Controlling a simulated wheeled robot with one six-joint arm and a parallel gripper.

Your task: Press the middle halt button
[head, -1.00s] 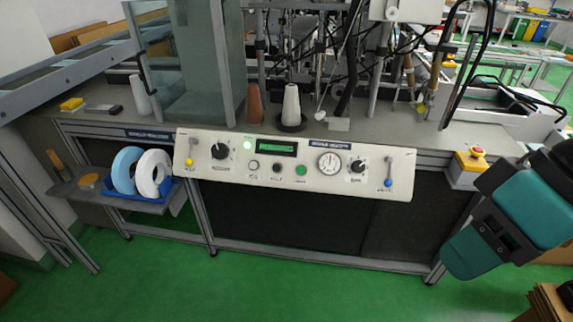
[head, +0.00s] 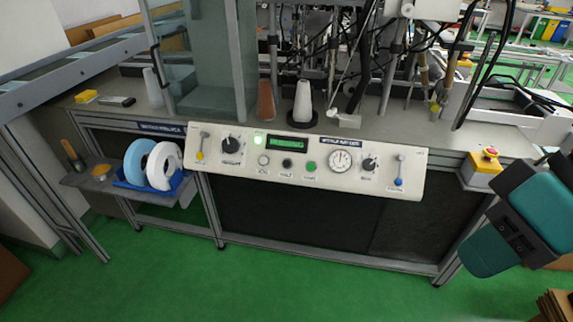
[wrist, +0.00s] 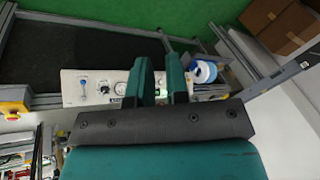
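A white control panel (head: 215,180) runs along the front of the machine bench. Three round buttons sit in a row under its green display: a pale one (head: 264,160) at left, a black middle halt button (head: 287,163), and a green one (head: 310,167) at right. Their labels are too small to read surely. In the wrist view the panel (wrist: 72,88) appears turned around, beyond my gripper (wrist: 160,62), whose two teal fingers stand apart with nothing between them. The fingers hide part of the panel, and I cannot make out the middle button there. My gripper is clear of the panel.
The panel also has a dial gauge (head: 341,160), knobs and levers. A yellow box with a red button (head: 486,165) sits right of it, near my arm. Green floor (head: 300,290) in front is free.

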